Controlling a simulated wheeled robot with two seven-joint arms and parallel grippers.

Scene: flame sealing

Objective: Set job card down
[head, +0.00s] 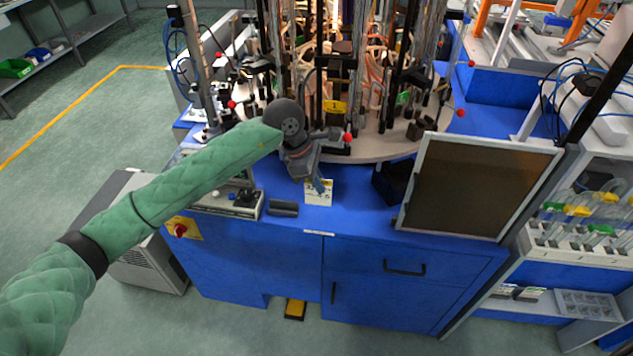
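The job card (318,197) is a small white card with print and a yellow patch, at the blue worktop below the round machine. My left gripper (319,186) points down at the card's upper part, and its fingertips overlap the card. I cannot tell whether the fingers are closed on it, or whether the card lies flat on the worktop or is just above it. My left arm, in a green quilted sleeve, comes in from the left. My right gripper is not in view.
A dark-screened panel in a light frame (478,186) stands right of the card. A dark cylinder-like block (283,208) and a grey device (232,200) lie to the left. The round machine table (385,150) with rods is behind. Bare blue worktop (355,212) lies right of the card.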

